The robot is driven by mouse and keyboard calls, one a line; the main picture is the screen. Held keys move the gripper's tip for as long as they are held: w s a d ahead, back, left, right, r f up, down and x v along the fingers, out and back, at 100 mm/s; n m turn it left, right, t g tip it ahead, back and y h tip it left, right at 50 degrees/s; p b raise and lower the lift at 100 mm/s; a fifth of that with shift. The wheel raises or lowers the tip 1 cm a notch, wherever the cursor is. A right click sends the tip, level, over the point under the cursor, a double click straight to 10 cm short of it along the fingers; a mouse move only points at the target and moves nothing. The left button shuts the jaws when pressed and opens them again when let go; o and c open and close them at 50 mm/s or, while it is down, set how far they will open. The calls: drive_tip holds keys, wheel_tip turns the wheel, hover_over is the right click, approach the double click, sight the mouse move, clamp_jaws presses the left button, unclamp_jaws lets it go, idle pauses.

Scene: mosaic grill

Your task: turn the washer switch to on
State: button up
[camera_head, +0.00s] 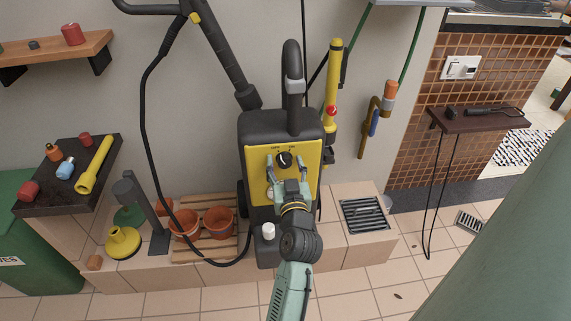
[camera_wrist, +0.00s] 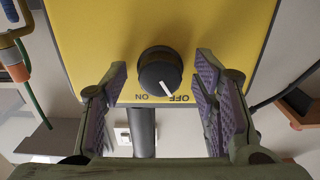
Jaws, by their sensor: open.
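The washer (camera_head: 262,132) is a black and yellow upright machine against the wall. Its switch is a round black knob (camera_head: 284,159) with a white pointer line on the yellow front panel. In the wrist view the knob (camera_wrist: 160,72) shows between my fingers, and the panel (camera_wrist: 70,25) appears upside down. The pointer points toward the OFF label (camera_wrist: 180,99); the ON label (camera_wrist: 140,97) is beside it. The fingers appear apart from the knob.
A black hose (camera_head: 143,130) hangs left of the washer. Terracotta pots (camera_head: 218,222) stand on a wooden pallet at lower left. A yellow wand (camera_head: 333,75) stands to the right, and a drain grate (camera_head: 364,214) lies in the tiled ledge.

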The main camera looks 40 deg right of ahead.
drive_tip(key=shift+c, duration=0.4)
drive_tip(key=c, duration=1.1)
drive_tip(key=m+p, duration=0.1)
drive_tip(key=m, duration=0.2)
drive_tip(key=shift+a+r, duration=0.1)
drive_tip(key=m+p, duration=0.2)
drive_tip(key=m, duration=0.1)
drive_tip(key=shift+m, duration=0.3)
drive_tip(key=m+p, duration=0.2)
drive_tip(key=m, duration=0.3)
drive_tip(key=shift+p, duration=0.3)
drive_tip(key=shift+m, duration=0.3)
